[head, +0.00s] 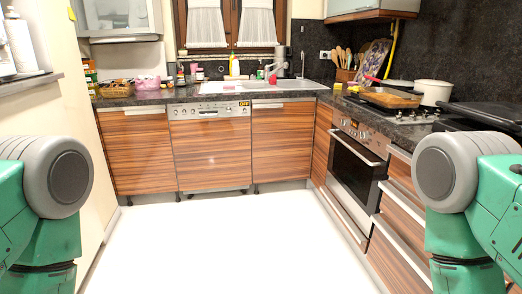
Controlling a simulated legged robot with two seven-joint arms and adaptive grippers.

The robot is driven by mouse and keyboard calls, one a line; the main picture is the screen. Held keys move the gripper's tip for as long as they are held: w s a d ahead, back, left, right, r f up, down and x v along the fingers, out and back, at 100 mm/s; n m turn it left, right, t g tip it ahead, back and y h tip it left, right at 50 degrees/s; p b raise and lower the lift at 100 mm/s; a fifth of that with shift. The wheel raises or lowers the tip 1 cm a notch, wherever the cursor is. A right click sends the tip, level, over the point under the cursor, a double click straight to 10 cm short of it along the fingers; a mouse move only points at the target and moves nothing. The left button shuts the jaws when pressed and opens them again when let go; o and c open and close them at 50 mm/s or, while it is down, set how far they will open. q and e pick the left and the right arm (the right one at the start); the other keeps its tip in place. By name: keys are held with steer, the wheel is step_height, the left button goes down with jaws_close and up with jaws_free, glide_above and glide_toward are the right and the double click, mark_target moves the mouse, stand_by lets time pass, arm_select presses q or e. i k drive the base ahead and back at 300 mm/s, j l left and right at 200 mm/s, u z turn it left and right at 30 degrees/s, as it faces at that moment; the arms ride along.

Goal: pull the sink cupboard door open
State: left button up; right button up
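The sink cupboard door (282,145) is a wood-grain panel under the counter in the back right corner, and it looks shut. A pale horizontal handle strip (268,105) runs along its top edge. The sink (285,86) is set in the dark counter above it. Green and grey parts of my two arms show at the left and right edges, far in front of the door. Neither gripper is in view.
A dishwasher (211,150) stands left of the door, with another wood-grain cupboard (138,151) beyond it. An oven (355,170) and drawers (398,245) line the right side. The white floor (230,240) between is clear.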

mark_target(282, 128)
steer(key=i+z, duration=0.1)
steer(key=i, duration=0.9)
steer(key=i+j, duration=0.2)
steer(key=i, duration=0.85)
steer(key=l+z, duration=0.05)
